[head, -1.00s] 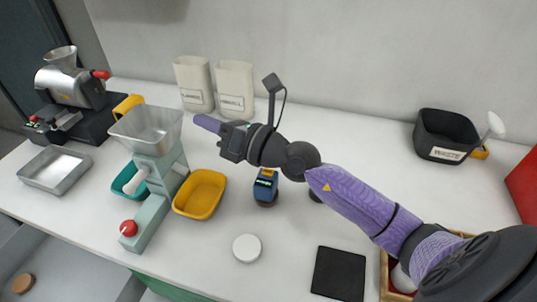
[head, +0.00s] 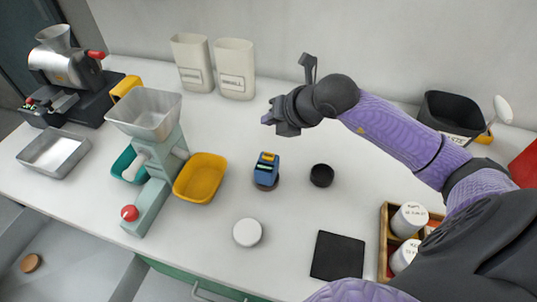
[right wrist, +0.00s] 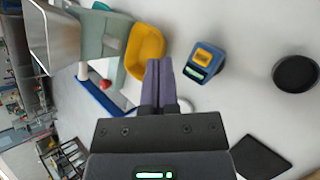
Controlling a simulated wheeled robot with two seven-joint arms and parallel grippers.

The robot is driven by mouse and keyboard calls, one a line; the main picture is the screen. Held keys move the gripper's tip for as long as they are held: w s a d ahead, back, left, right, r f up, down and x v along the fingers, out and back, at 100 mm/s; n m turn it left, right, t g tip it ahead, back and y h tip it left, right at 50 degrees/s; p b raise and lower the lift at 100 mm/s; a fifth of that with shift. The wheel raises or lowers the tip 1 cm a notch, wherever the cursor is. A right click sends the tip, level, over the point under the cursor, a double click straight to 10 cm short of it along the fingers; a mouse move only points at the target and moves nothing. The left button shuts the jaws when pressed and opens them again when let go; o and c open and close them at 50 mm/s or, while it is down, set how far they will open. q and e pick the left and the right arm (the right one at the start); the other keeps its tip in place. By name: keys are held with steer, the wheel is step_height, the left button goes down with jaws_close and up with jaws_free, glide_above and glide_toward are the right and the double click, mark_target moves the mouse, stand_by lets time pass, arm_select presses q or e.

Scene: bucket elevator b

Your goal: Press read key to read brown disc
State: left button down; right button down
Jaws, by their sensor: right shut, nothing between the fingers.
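The blue reader (head: 266,170) stands upright in the middle of the table, with a yellow patch, apparently its read key (head: 267,157), on top. The right wrist view shows the reader (right wrist: 205,65), its yellow key (right wrist: 204,56) and a lit green display (right wrist: 196,72). A brown disc (head: 266,187) shows as a thin edge beneath the reader, mostly hidden by it. My right gripper (head: 267,118) is shut and empty, above and behind the reader, not touching it. Its closed purple fingers (right wrist: 159,82) also show in the right wrist view. My left gripper is out of view.
Right of the reader are a round black dish (head: 321,175), a black mat (head: 338,256) and a wooden tray (head: 384,245) of labelled jars. A white disc (head: 247,233) lies in front. A yellow tray (head: 201,178) and green hopper machine (head: 160,185) stand left.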

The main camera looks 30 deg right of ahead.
mark_target(271, 158)
step_height(271, 158, down, 8)
steer(key=b, duration=0.6)
steer(key=shift+f, duration=0.1)
stand_by(0.9)
stand_by(0.6)
steer(key=shift+f+b, duration=0.3)
steer(key=shift+f, duration=0.1)
steer(key=shift+f+b, duration=0.3)
steer(key=shift+f, duration=0.1)
stand_by(0.5)
steer(key=shift+r+p, duration=0.7)
steer(key=shift+r, duration=0.15)
steer(key=shift+r, duration=0.1)
